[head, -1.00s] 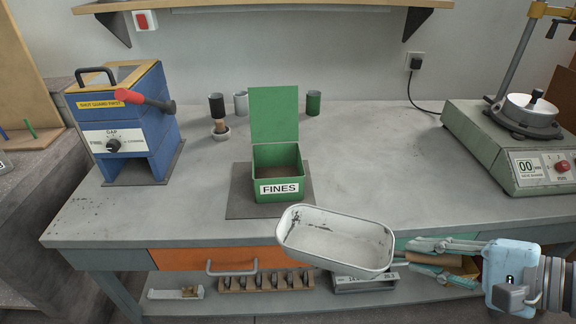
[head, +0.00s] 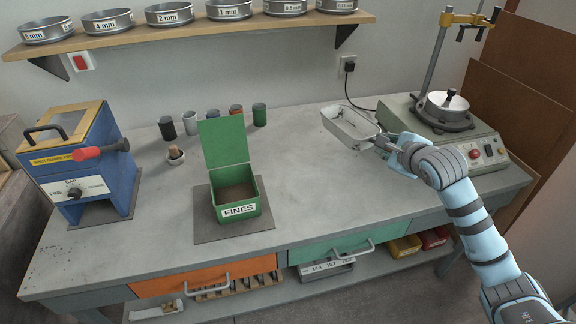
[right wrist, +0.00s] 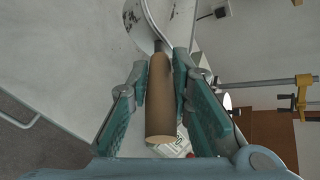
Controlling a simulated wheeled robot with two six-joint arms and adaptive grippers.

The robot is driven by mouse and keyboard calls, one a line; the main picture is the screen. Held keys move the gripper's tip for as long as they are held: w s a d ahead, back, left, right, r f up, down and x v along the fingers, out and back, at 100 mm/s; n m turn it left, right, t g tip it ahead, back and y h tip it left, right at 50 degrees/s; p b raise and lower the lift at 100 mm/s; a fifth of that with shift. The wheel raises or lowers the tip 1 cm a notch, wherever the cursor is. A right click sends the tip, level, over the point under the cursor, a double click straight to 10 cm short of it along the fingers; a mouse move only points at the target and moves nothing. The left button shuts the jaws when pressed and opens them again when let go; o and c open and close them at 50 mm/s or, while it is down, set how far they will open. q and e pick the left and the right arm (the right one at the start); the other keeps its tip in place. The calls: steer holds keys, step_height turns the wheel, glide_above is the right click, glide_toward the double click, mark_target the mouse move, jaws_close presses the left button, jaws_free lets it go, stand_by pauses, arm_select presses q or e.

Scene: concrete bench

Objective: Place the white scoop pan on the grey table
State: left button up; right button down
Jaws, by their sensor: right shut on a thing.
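The white scoop pan (head: 347,126) is over the back right part of the grey table (head: 310,185), left of the sieve shaker. It looks roughly level with its open side up; I cannot tell whether its base touches the table. My right gripper (head: 383,144) is shut on the pan's brown wooden handle. In the right wrist view the handle (right wrist: 160,110) lies between the fingers of my right gripper (right wrist: 162,66), and part of the pan (right wrist: 142,25) shows beyond. My left gripper is not in view.
The sieve shaker (head: 470,150) stands close right of the pan. A green FINES box (head: 235,190) on a dark mat is at centre left, with a blue crusher (head: 85,165) farther left. Several small cups line the back. The tabletop between box and pan is clear.

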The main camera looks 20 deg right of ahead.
steer(key=f+m+h+b, duration=0.1)
steer(key=f+b, duration=0.2)
steer(key=f, duration=0.3)
steer(key=d+f+m+h+b, duration=0.1)
steer(key=f+b, duration=0.3)
steer(key=f, duration=0.3)
steer(key=d+f+b, duration=0.1)
steer(key=f+b, duration=0.2)
steer(key=f, duration=0.3)
steer(key=shift+w+d+f+m+h+b, duration=0.1)
steer(key=shift+w+f+m+h+b, duration=0.2)
steer(key=shift+m+h, duration=0.1)
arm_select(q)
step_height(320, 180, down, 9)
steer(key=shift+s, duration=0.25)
arm_select(e)
steer(key=shift+r, duration=0.15)
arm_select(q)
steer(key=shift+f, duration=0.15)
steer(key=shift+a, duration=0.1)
arm_select(e)
steer(key=c, duration=1.5)
jaws_free()
steer(key=shift+o, duration=0.2)
